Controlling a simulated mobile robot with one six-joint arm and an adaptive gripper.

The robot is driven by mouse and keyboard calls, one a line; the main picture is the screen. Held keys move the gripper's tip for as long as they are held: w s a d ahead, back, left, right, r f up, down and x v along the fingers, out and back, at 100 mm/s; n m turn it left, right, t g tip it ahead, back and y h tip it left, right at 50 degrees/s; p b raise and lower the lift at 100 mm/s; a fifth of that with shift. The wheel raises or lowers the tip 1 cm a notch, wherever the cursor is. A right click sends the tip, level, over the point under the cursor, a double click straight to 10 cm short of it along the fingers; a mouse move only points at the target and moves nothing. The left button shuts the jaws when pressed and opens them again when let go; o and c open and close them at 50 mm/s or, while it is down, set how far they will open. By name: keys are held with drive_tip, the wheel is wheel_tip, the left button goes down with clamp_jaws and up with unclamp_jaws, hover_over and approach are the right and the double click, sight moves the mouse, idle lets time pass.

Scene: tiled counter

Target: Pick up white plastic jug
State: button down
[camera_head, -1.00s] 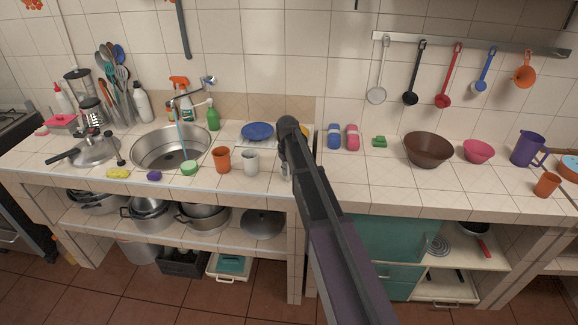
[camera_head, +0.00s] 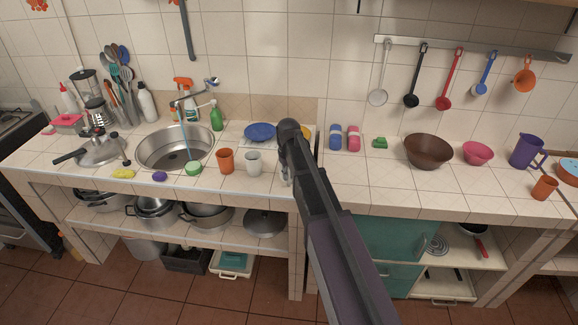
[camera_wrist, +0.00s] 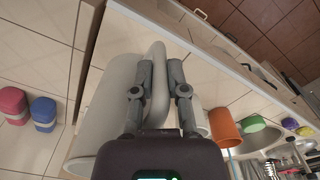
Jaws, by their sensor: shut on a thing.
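The white plastic jug (camera_wrist: 98,125) fills the left-centre of the wrist view, and its looped handle (camera_wrist: 159,85) points towards the counter's front edge. My gripper (camera_wrist: 159,75) is shut on the handle, with one finger on each side of it. The jug's lower body is partly hidden by my gripper. In the head view my own arm covers the jug and most of my gripper. I cannot tell whether the jug touches the counter.
A white mug (camera_head: 254,162) and an orange cup (camera_head: 226,160) stand left of my arm, near the sink (camera_head: 176,147). A blue plate (camera_head: 260,132) lies behind them. Blue (camera_head: 336,137) and pink (camera_head: 354,138) containers stand to the right. Counter before the brown bowl (camera_head: 428,151) is clear.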

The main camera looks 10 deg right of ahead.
drive_tip(key=s+a, duration=0.2)
drive_tip(key=s, duration=0.8)
drive_tip(key=shift+a+r+p, duration=0.4)
drive_tip(key=shift+r, duration=0.05)
wheel_tip(320, 180, up, 3)
drive_tip(key=p, duration=0.3)
idle(0.7)
